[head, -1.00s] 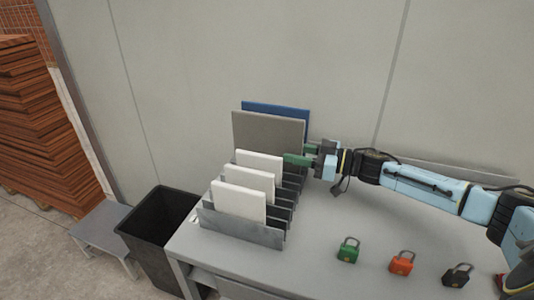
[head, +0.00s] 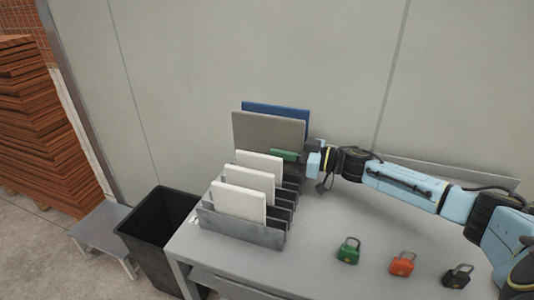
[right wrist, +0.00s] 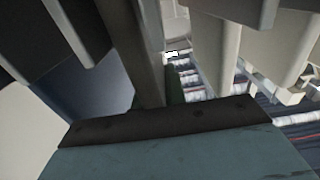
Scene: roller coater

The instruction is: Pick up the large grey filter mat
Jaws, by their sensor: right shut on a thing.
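The large grey filter mat (head: 262,130) stands upright in the rack (head: 240,230), in front of a blue mat (head: 285,112). Several smaller white mats (head: 238,202) stand in nearer slots. My right gripper (head: 284,155) is shut on the grey mat at its lower right edge. One green finger lies across its front face; the other finger is hidden behind it. The right wrist view shows the grey mat (right wrist: 132,45) edge-on, with the blue mat (right wrist: 88,88) to its left. My left gripper is not in view.
The rack stands on a grey table (head: 310,265). Green (head: 348,252), orange (head: 402,265) and black (head: 457,277) padlocks lie at the front right. A black bin (head: 155,230) and a low grey step (head: 98,235) stand left of the table. A wall is close behind.

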